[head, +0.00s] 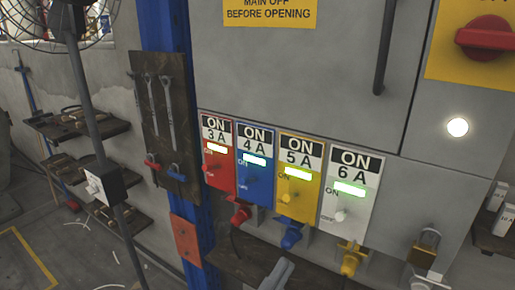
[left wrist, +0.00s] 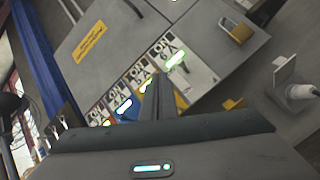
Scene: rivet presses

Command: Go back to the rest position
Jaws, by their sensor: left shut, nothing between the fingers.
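My left gripper (head: 279,272) is at the bottom middle of the head view, below the row of switch panels. In the left wrist view its closed fingers (left wrist: 158,98) point toward the panels, with nothing between them. The panels are red 3A (head: 217,153), blue 4A (head: 255,168), yellow 5A (head: 297,187) and white 6A (head: 349,195). Each carries an ON label and a lit strip. The gripper is apart from the panel fronts in the head view. My right gripper is in neither view.
A grey cabinet (head: 300,75) stands behind. Red (head: 240,214), blue (head: 291,236) and yellow (head: 351,258) plugs stick out below the panels. A padlock (head: 425,247) hangs at right. A fan pole (head: 88,100) and wooden shelves (head: 80,125) stand at left, with open floor below.

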